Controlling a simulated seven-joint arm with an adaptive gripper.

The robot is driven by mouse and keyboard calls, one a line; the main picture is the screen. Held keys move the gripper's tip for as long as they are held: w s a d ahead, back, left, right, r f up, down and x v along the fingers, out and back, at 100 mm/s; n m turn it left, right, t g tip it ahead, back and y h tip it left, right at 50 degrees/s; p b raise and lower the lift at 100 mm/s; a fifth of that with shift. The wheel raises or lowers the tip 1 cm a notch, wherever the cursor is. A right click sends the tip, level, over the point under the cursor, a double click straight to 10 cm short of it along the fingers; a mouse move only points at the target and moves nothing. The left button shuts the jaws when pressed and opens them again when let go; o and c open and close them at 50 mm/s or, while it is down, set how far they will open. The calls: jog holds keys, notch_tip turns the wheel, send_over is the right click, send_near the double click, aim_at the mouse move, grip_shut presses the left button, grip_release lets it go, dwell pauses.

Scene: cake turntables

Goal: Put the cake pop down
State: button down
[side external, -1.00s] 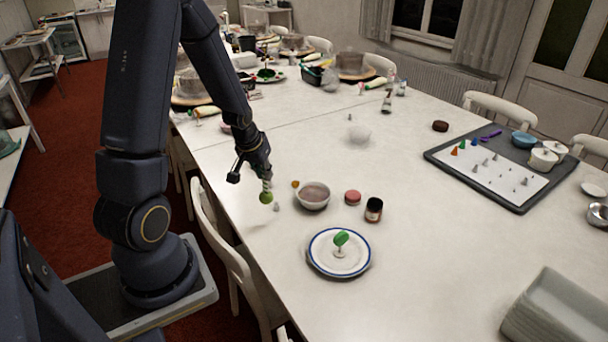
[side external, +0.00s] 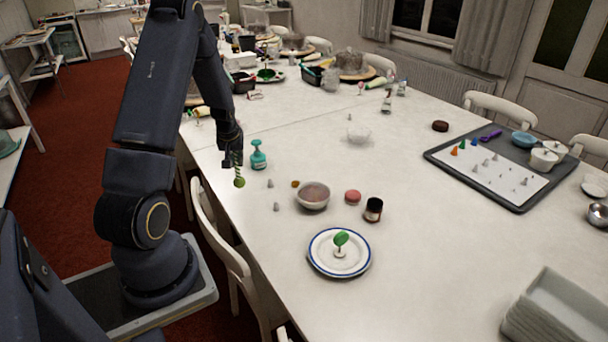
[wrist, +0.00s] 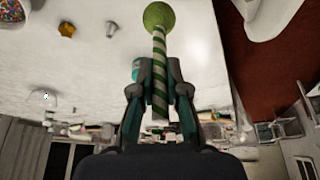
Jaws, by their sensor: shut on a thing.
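My gripper (side external: 232,156) is shut on the striped stick of a cake pop with a round green head (side external: 239,182). In the side external view the head hangs below the fingers, near the left edge of the white table (side external: 440,260). In the wrist view the green head (wrist: 160,17) is at the top and the green-and-white stick runs down between the fingers (wrist: 157,82). From these views I cannot tell whether the head touches the table.
A teal bottle (side external: 258,156) stands just right of my gripper. A bowl (side external: 313,196), a pink-red disc (side external: 352,197), a dark jar (side external: 373,209) and small grey cones (side external: 276,207) are nearby. A blue-rimmed plate (side external: 318,265) holds a green item (side external: 341,238).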

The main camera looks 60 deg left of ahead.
jog(key=shift+w+a+f, duration=0.35)
jog(key=shift+w+f, duration=0.05)
jog(key=shift+f, duration=0.2)
jog(key=shift+w+a+f, duration=0.35)
jog(key=shift+f, duration=0.25)
jog(key=shift+w+a+f, duration=0.1)
jog(key=shift+f, duration=1.55)
jog(key=c, duration=1.2)
grip_release()
jog(key=shift+f, duration=0.15)
